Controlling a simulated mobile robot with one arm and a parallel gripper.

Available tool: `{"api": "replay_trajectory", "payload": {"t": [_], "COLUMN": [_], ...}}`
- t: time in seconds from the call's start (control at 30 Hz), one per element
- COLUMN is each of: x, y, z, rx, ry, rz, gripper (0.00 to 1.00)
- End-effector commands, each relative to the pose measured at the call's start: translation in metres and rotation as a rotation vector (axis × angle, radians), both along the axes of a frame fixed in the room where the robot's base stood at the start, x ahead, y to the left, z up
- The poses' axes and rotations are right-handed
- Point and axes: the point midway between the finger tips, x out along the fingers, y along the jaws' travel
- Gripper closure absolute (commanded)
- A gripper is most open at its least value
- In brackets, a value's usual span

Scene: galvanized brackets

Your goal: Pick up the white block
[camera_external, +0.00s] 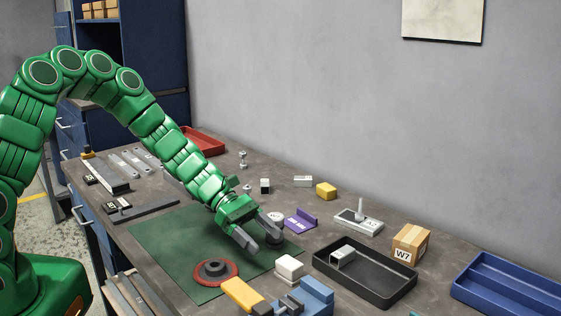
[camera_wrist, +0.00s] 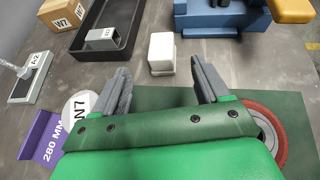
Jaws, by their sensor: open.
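The white block (camera_external: 289,267) stands on the grey bench just past the edge of the green mat, between the black tray and the blue vise. In the wrist view the white block (camera_wrist: 161,54) is upright, ahead of the gap between my fingers and apart from them. My gripper (camera_external: 259,241) is open and empty above the mat's right part, up and to the left of the block. In the wrist view my gripper's two grey fingers (camera_wrist: 163,80) are spread, with the block beyond their tips.
A black tray (camera_external: 325,270) holding a metal bracket (camera_external: 342,256) lies right of the block. A blue vise (camera_external: 308,297) with a yellow part is close on its near side. A red-rimmed disc (camera_external: 214,272) lies on the green mat (camera_external: 160,238). A purple angle (camera_external: 300,219) and cardboard box (camera_external: 411,243) stand further back.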

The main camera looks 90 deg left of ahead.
Motion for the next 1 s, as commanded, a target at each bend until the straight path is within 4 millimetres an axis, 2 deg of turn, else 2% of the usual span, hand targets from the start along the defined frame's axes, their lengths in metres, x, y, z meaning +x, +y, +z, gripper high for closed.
{"api": "replay_trajectory", "payload": {"t": [0.37, 0.73, 1.0], "x": [0.018, 0.045, 0.053], "y": [-0.013, -0.030, -0.035], "z": [-0.011, -0.026, -0.030], "rx": [0.000, 0.002, 0.002], "ry": [-0.001, -0.002, 0.000], "rz": [-0.004, -0.004, -0.002], "gripper": [0.25, 0.25, 0.25]}}
